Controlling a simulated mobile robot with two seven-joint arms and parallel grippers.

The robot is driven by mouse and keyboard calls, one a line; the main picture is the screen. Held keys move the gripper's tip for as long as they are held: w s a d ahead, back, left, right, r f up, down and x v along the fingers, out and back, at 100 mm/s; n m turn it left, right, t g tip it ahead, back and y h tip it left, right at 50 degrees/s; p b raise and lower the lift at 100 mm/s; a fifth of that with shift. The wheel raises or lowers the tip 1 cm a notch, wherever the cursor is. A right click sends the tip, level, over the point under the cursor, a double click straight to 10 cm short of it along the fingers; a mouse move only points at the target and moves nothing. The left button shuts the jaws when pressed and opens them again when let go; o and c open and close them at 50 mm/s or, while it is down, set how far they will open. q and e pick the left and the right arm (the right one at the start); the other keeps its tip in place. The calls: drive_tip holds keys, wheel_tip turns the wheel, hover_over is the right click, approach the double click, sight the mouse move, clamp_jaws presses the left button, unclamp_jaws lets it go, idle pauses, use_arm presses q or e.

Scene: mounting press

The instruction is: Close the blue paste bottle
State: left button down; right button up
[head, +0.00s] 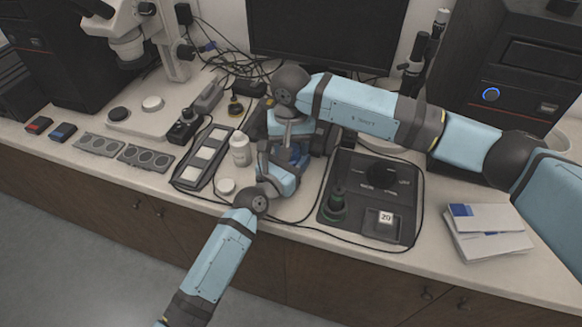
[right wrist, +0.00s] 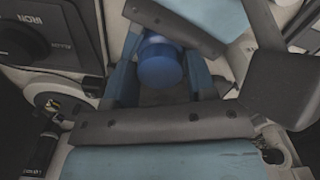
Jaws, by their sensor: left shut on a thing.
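In the head view only dark blue bits (head: 294,156) show between my grippers. My left gripper (head: 284,160) comes up from the front and is shut on the bottle, mostly hidden. My right gripper (head: 290,138) points down from above at the same spot. Its fingers lie on either side of the blue piece, and contact is unclear.
A white bottle (head: 240,149) and a round white lid (head: 226,187) stand left of my grippers. White boxes (head: 486,230) lie farther right. Cables cross the bench. A monitor (head: 325,35) stands behind.

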drive_tip(key=c, duration=0.6)
drive_tip(key=o, duration=1)
drive_tip(key=shift+r, duration=2.25)
drive_tip(key=o, duration=0.6)
wheel_tip(320, 180, up, 12)
